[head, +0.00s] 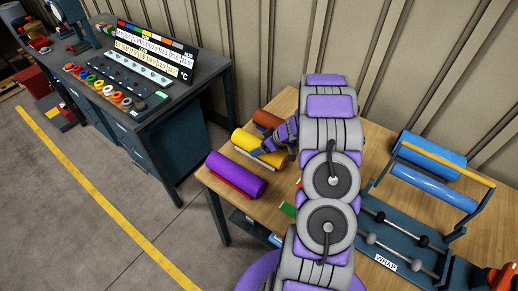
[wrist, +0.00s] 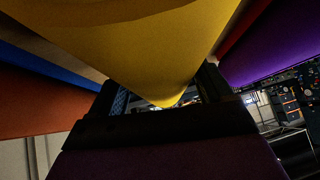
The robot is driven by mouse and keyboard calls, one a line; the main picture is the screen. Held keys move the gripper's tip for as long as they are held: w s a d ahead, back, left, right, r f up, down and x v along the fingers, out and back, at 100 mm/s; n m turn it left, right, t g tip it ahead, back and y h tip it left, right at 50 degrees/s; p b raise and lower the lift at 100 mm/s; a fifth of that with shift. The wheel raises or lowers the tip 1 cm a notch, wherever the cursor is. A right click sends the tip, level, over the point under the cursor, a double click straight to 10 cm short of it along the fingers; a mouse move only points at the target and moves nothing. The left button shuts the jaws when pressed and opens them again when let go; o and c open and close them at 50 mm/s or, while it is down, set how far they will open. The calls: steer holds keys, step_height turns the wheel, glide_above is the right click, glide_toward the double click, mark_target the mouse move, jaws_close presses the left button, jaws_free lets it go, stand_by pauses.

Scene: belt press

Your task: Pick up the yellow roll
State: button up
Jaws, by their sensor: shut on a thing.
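The yellow roll (head: 256,149) lies at the left part of the wooden table in the head view, between a purple roll and an orange roll. My gripper (head: 270,150) reaches it from the right, at the roll's right part. In the wrist view the yellow roll (wrist: 150,50) fills the upper middle, and the dark fingers of my gripper (wrist: 168,105) are around it. The gripper is shut on the yellow roll. My arm hides part of the table. I cannot tell whether the roll is clear of its rest.
The purple roll (head: 235,174) lies just in front on the wooden table (head: 387,139); the orange roll (head: 268,119) is close behind. Blue rolls (head: 433,156) and a blue wrapping device (head: 410,235) marked WRAP stand at the right. A dark workbench (head: 150,118) stands at the left.

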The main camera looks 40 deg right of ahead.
mark_target(258, 141)
steer(key=c, duration=0.3)
steer(key=shift+c, duration=0.2)
steer(key=shift+r, duration=0.1)
steer(key=shift+w+d+r, duration=0.15)
steer(key=shift+r, duration=0.45)
step_height(258, 141, up, 2)
steer(key=shift+r, duration=0.1)
steer(key=s+a, duration=0.2)
steer(key=s, duration=0.5)
steer(key=s+a+r, duration=0.1)
steer(key=s+a, duration=0.2)
steer(key=s, duration=0.5)
steer(key=shift+s+r+b, duration=0.2)
steer(key=shift+b, duration=0.2)
